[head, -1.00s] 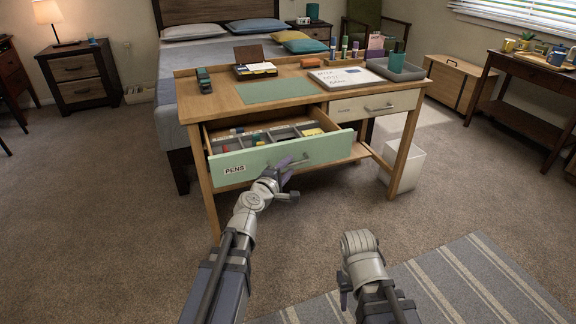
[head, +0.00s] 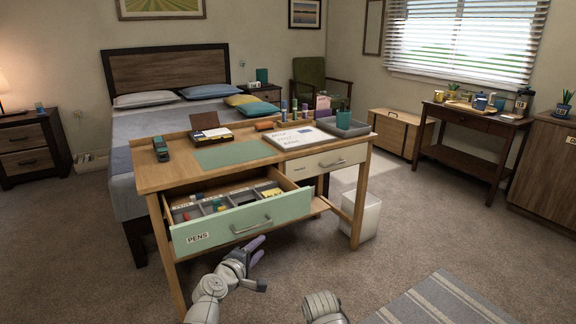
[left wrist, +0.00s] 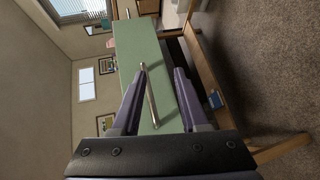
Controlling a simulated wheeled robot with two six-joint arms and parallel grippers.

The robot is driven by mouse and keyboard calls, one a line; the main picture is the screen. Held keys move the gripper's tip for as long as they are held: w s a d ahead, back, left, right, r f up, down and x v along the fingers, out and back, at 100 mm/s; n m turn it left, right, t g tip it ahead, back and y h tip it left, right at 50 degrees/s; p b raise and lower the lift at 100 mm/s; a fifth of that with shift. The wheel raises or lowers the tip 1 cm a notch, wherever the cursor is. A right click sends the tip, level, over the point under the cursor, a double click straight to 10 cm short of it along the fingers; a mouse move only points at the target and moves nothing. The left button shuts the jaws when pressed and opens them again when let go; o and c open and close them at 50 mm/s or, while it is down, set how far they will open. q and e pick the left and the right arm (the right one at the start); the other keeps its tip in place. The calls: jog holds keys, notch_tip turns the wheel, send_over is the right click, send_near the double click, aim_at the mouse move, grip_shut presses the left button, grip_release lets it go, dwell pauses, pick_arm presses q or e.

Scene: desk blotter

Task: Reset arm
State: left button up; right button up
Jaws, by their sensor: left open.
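My left gripper (head: 254,250) is below and in front of the pulled-out green drawer (head: 225,226) labelled PENS. In the left wrist view its two purple fingers (left wrist: 160,82) are apart, with the metal drawer handle (left wrist: 150,95) showing between them in the picture. In the head view the gripper is clear of the handle (head: 251,225). Nothing is held in it. Of my right arm, only a grey rounded link (head: 323,306) shows at the bottom edge; its gripper is out of view.
The closed white drawer (head: 330,162) is at right. A white bin (head: 364,218) stands beneath. Carpet in front is free, with a striped rug (head: 440,303).

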pick_arm(q)
jog(key=s+d+f+m+g+h, duration=0.1)
jog(key=s+d+f+m+g, duration=0.7)
jog(key=s+d+f+m, duration=0.25)
jog(key=s+a+f+m+g+y+p, duration=0.1)
jog(key=s+a+f+m+g+y, duration=0.1)
jog(key=s+m+g+y, duration=0.3)
jog(key=s+a+f+m+g+y+p, duration=0.1)
jog(key=s+f+m+g+y, duration=0.15)
jog(key=s, duration=0.45)
notch_tip(320, 180, up, 38)
jog(key=p, duration=3.7)
jog(key=shift+s+a+t+p, duration=0.25)
jog(key=shift+a+t+p, duration=0.1)
jog(key=shift+a, duration=0.1)
